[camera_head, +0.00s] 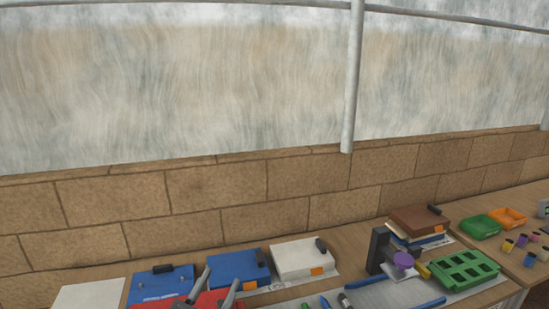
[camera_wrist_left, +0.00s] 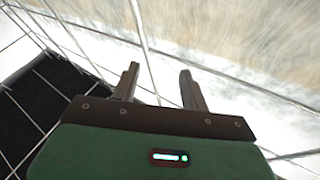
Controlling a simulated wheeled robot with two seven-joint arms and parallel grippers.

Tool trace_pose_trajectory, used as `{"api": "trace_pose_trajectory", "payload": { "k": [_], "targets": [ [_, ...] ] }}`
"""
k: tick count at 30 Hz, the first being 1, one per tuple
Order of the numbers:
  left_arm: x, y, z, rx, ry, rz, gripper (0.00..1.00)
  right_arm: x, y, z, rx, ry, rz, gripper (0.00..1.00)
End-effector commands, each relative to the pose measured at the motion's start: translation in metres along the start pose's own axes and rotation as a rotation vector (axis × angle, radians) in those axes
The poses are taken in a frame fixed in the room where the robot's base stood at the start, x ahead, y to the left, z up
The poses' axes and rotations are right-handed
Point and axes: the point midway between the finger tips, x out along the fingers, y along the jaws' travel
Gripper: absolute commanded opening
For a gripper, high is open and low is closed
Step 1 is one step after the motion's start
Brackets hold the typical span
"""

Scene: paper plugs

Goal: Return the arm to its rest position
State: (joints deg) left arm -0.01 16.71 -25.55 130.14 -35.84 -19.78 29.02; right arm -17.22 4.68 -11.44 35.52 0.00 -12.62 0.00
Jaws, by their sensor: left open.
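My left gripper (camera_head: 221,276) shows at the bottom of the head view, its two grey fingers pointing up and held apart. In the left wrist view the left gripper (camera_wrist_left: 160,70) is open, with nothing between its fingers; behind them are only a blurred pale surface and thin lines. The gripper overlaps the blue and red items on the table in the head view; how high it is above them I cannot tell. The rest of the left arm is out of frame. My right gripper is not in view.
The table holds a blue case (camera_head: 238,268), a white case (camera_head: 298,260), a red item (camera_head: 208,300), a black stand (camera_head: 378,247) beside a purple round piece (camera_head: 403,260), a green tray with openings (camera_head: 464,270) and a brown case (camera_head: 418,219). A brick wall (camera_head: 310,178) stands behind.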

Motion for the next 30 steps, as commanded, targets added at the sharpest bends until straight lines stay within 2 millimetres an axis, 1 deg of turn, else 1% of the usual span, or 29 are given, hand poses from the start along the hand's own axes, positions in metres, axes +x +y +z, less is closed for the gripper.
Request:
{"api": "trace_pose_trajectory", "payload": {
  "k": [1, 2, 3, 5, 6, 8, 9, 11, 12, 15, 18, 22, 26, 27, 30],
  "targets": [
    [-0.015, -0.009, 0.024, -0.029, -0.116, -0.049, 0.45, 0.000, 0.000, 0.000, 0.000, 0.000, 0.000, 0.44],
    [-0.023, -0.014, 0.038, -0.043, -0.186, -0.074, 0.45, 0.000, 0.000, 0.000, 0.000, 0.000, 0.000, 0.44],
    [-0.037, -0.019, 0.057, -0.060, -0.283, -0.103, 0.45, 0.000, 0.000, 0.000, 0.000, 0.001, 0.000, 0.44],
    [-0.061, -0.024, 0.084, -0.086, -0.428, -0.136, 0.45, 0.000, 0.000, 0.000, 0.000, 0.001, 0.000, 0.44],
    [-0.079, -0.026, 0.101, -0.102, -0.528, -0.152, 0.45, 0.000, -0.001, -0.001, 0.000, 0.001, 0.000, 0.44],
    [-0.109, -0.026, 0.124, -0.125, -0.678, -0.163, 0.45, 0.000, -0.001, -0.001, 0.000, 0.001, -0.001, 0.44],
    [-0.131, -0.024, 0.139, -0.141, -0.777, -0.164, 0.45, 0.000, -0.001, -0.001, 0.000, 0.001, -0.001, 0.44],
    [-0.163, -0.020, 0.155, -0.163, -0.917, -0.157, 0.45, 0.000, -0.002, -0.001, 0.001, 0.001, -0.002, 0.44],
    [-0.183, -0.017, 0.164, -0.176, -1.000, -0.147, 0.45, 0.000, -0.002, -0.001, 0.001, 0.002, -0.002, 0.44],
    [-0.228, -0.007, 0.177, -0.205, -1.177, -0.113, 0.45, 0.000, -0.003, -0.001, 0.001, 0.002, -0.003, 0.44],
    [-0.267, 0.002, 0.182, -0.230, -1.320, -0.071, 0.45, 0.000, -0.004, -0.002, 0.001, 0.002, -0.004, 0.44],
    [-0.311, 0.014, 0.183, -0.262, -1.478, -0.009, 0.45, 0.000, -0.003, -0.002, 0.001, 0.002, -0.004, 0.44],
    [-0.352, 0.025, 0.178, -0.293, -1.618, 0.061, 0.45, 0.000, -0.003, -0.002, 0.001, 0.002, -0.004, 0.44],
    [-0.350, 0.028, 0.191, -0.290, -1.617, 0.062, 0.45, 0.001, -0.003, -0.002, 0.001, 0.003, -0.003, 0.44],
    [-0.350, 0.034, 0.217, -0.290, -1.623, 0.063, 0.45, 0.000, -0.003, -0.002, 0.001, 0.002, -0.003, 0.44]
  ]
}}
